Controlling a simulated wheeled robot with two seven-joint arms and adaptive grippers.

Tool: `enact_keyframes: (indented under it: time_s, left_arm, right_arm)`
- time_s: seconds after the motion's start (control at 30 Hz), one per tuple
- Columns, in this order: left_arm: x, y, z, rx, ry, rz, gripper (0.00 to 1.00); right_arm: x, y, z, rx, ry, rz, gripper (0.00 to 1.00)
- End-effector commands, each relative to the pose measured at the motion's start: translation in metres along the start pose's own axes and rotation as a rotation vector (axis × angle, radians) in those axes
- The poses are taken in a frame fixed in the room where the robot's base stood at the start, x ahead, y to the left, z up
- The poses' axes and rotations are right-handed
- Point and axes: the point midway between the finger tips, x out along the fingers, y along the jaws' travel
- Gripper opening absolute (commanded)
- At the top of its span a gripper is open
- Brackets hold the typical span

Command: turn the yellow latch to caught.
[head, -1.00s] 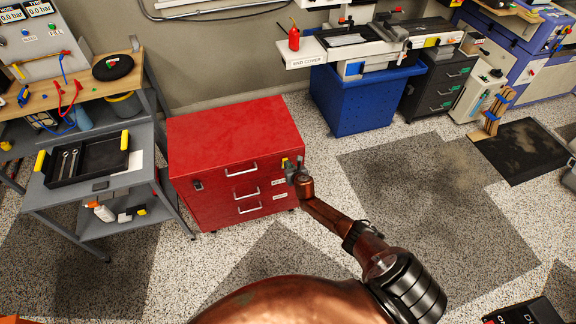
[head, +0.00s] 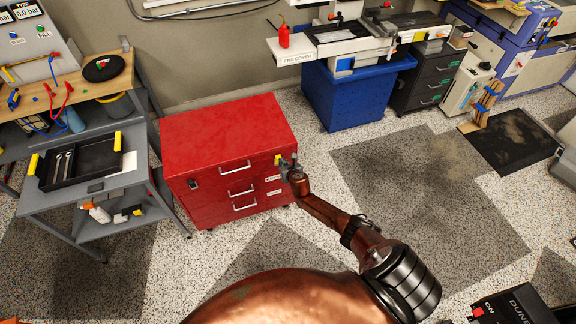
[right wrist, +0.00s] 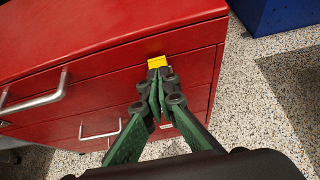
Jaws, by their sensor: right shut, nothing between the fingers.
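The yellow latch (right wrist: 157,61) is on the front of the red drawer cabinet (right wrist: 60,35), near its right edge beside the top drawer. It also shows small in the head view (head: 278,160). My right gripper (right wrist: 159,75) is shut and empty. Its fingertips are at the lower edge of the latch, partly hiding it; I cannot tell whether they touch it. In the head view my right gripper (head: 288,165) is at the cabinet's right front. The latch's exact turn is hard to make out. My left gripper is not in view.
Metal drawer handles (right wrist: 40,93) stick out left of the gripper. A grey workbench with a black tray (head: 80,163) stands left of the cabinet. A blue bin (head: 345,95) is behind to the right. The speckled floor right of the cabinet is open.

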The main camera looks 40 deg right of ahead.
Motion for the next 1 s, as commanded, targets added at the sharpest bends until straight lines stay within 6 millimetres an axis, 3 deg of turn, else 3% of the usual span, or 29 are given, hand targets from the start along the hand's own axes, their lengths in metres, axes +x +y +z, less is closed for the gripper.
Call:
enact_keyframes:
  time_s: [0.1, 0.17, 0.33, 0.5, 0.7, 1.0]
  left_arm:
    - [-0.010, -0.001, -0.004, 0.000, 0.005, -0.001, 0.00]
    - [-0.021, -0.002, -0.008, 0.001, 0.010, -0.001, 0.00]
    - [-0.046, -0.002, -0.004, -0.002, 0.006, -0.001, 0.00]
    - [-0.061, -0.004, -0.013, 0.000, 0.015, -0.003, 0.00]
    - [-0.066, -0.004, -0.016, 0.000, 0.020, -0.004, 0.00]
    - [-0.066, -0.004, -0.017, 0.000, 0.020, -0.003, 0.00]
  right_arm:
    - [-0.015, 0.010, -0.007, -0.006, 0.001, 0.009, 0.00]
    - [-0.027, 0.011, 0.002, -0.008, -0.003, 0.012, 0.00]
    - [-0.064, 0.004, 0.009, -0.003, -0.002, 0.005, 0.00]
    - [-0.094, 0.002, 0.013, 0.000, 0.000, 0.002, 0.00]
    - [-0.109, 0.003, 0.015, -0.001, 0.000, 0.001, 0.00]
    - [-0.111, 0.004, 0.013, 0.002, 0.002, 0.002, 0.00]
